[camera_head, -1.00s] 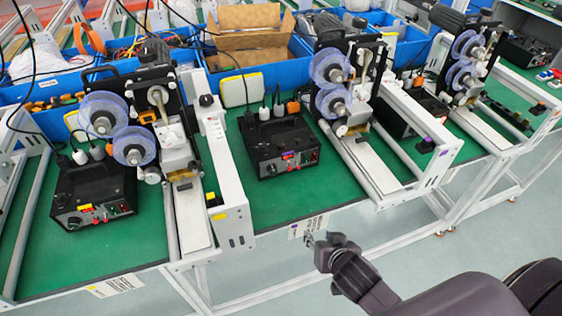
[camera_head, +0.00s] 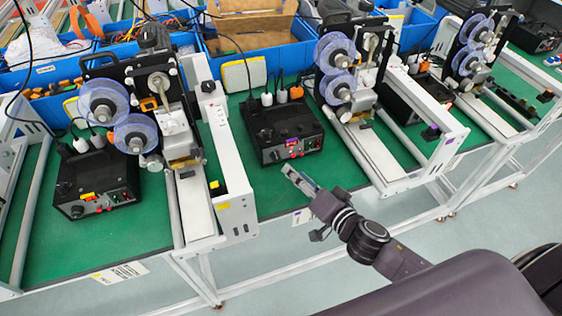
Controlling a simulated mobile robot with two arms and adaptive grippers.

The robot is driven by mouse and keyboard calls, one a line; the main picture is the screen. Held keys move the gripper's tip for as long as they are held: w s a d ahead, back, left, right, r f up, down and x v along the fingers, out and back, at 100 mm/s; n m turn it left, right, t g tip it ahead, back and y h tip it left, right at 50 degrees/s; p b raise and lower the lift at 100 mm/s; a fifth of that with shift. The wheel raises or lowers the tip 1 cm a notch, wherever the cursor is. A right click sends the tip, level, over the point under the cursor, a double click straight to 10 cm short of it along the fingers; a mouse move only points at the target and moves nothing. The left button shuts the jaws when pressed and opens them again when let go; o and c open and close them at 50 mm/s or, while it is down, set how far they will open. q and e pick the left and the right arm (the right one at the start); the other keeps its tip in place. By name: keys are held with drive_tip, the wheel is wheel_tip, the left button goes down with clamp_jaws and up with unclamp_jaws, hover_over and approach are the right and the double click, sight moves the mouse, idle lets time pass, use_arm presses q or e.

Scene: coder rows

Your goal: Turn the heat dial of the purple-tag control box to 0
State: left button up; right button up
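The purple-tag control box (camera_head: 262,125) is a black box on the green bench top in the middle of the view. Its purple tag (camera_head: 292,142) is on the front panel, near a red switch. The heat dial (camera_head: 273,155) looks like the dark round knob at the left of that panel; its setting is too small to read. My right gripper (camera_head: 290,172) is in front of and below the panel, apart from the dial in the picture. Its fingers show nearly edge-on, so I cannot tell whether they are open. My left gripper is not in view.
A yellow-tag control box (camera_head: 97,175) stands on the left. Coder machines with clear purple-blue reels (camera_head: 104,100) and white rails (camera_head: 228,165) flank the middle box. Green bench top is bare in front of the middle box. Blue bins (camera_head: 255,78) stand behind.

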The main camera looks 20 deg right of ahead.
sight(277, 159)
drive_tip(key=shift+a, duration=0.15)
drive_tip(key=shift+w+a, duration=0.2)
drive_tip(key=shift+w, duration=0.35)
drive_tip(key=shift+p+x, duration=0.75)
drive_tip(key=shift+x, duration=2.65)
drive_tip(key=shift+s+f, duration=0.1)
drive_tip(key=shift+c, duration=0.4)
clamp_jaws()
